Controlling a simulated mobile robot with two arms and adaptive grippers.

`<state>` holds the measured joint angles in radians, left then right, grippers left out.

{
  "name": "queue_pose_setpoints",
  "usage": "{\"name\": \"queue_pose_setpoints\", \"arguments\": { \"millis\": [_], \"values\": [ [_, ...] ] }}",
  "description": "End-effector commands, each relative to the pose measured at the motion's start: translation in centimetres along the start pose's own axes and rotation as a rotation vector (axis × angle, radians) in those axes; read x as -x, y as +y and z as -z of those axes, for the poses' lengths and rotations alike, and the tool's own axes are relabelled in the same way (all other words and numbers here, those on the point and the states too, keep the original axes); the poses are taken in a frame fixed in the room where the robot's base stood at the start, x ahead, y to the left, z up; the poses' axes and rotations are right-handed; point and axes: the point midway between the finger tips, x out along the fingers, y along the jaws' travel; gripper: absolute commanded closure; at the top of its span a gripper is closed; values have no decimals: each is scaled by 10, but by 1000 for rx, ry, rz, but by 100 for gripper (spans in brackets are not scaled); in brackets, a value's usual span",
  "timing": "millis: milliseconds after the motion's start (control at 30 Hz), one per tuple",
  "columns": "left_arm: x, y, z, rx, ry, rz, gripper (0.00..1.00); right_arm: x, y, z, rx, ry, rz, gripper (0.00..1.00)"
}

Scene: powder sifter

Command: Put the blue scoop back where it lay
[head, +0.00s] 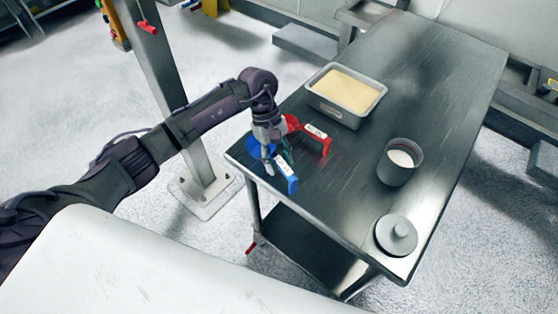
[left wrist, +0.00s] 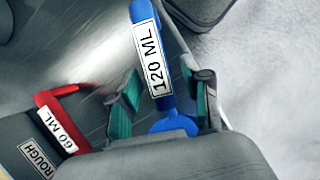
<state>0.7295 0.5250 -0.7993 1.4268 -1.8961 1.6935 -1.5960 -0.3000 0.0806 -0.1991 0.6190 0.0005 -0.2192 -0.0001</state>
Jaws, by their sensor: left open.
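The blue scoop lies at the near left corner of the metal table, its bowl (head: 255,149) partly hidden by my left gripper (head: 276,158). Its handle (head: 287,178) points to the lower right. In the left wrist view its handle (left wrist: 148,45), labelled 120 ML, runs up between the two green-padded fingers of my left gripper (left wrist: 164,107). The fingers are open, one on each side of the handle, with a gap visible on the left. The scoop seems to rest on the table. My right gripper is not in view.
A red scoop (head: 317,137), labelled 60 ML, lies just beyond the gripper. A grey tin (head: 340,112) of pale powder stands behind it. A grey cup (head: 396,172) and a round knobbed lid (head: 397,236) are on the right. The table's middle (head: 345,180) is clear.

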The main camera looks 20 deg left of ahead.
Motion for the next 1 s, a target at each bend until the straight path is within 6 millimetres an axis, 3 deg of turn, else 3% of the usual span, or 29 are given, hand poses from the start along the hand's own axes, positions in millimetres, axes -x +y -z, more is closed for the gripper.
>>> {"name": "queue_pose_setpoints", "arguments": {
  "millis": [400, 533, 867, 1000],
  "values": [
    [83, 0, 1, 0, 4, -3, 52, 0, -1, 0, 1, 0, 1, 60],
    [102, 0, 1, 0, 3, -2, 52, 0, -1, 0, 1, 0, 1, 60],
    [113, 1, -2, 0, -5, -6, 52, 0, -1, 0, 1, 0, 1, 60],
    [94, 20, -29, 11, -104, -103, 52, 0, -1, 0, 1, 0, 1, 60]
  ]
}}
